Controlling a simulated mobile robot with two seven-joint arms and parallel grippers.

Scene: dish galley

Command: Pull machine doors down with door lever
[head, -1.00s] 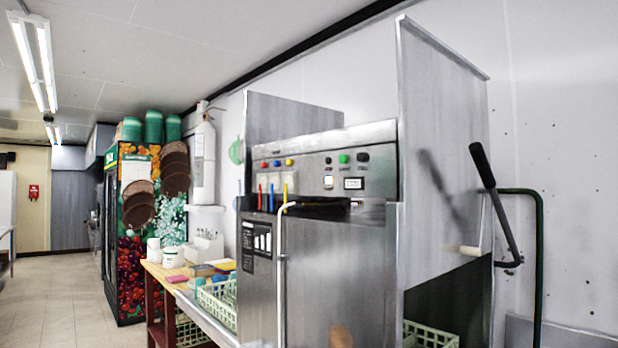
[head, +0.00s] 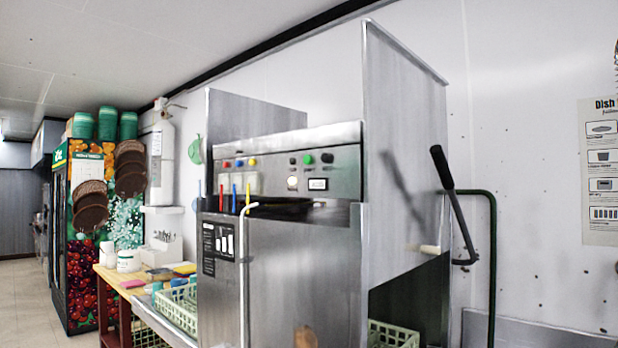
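The dishwashing machine (head: 290,270) stands in the middle of the head view, a steel box with a control panel (head: 285,170) of coloured buttons. A tall steel door (head: 405,140) on its right side is up, with a dark opening below it. The door lever (head: 456,205) is a dark bar with a thick black grip, at the right of the machine, with its grip end pointing up. A pale handle (head: 424,248) sits at the door's lower part. Neither of my grippers shows in this view.
A pale green rack (head: 393,334) sits inside the opening. Another green rack (head: 178,305) rests on the counter at the left, beside a wooden table (head: 108,277) with tubs. A drinks fridge (head: 75,250) stands behind. Open floor (head: 25,290) lies at far left.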

